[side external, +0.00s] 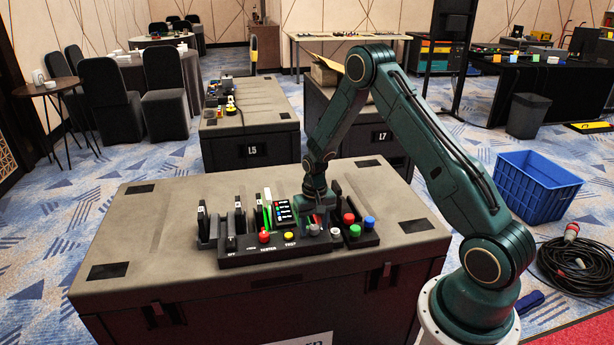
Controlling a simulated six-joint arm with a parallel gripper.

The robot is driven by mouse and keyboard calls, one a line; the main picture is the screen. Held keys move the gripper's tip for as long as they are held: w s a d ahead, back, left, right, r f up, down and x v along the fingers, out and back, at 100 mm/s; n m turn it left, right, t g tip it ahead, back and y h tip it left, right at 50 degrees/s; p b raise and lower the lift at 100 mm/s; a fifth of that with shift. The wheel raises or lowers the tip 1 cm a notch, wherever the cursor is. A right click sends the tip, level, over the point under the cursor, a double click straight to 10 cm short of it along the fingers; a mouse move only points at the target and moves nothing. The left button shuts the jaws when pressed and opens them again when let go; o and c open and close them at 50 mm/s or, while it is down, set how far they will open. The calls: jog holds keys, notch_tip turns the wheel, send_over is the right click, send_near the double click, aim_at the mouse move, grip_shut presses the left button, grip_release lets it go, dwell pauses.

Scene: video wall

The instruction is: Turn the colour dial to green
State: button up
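A black control panel (240,258) lies on top of the near grey case. It carries a red knob (264,237), a yellow knob (289,236) and a grey knob (314,230) along its front. Which of these is the colour dial I cannot tell for sure. A small lit screen (283,211) with coloured rows stands behind them, beside a bright green upright strip (267,207). My gripper (316,217) points down at the panel's right part, just above or at the grey knob. Its fingers are small and dark here, so contact and opening are unclear.
Several dark upright plates (203,223) stand behind the panel's left part. A rack at the right holds a red knob (348,218) and a blue knob (369,223) close to my gripper. The near case (140,235) is bare at left. A blue crate (535,187) stands on the floor.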

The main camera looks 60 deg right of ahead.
aim_at(314, 227)
dwell(0.3)
notch_tip(314, 227, up, 14)
dwell(0.8)
jog(key=shift+f, duration=0.1)
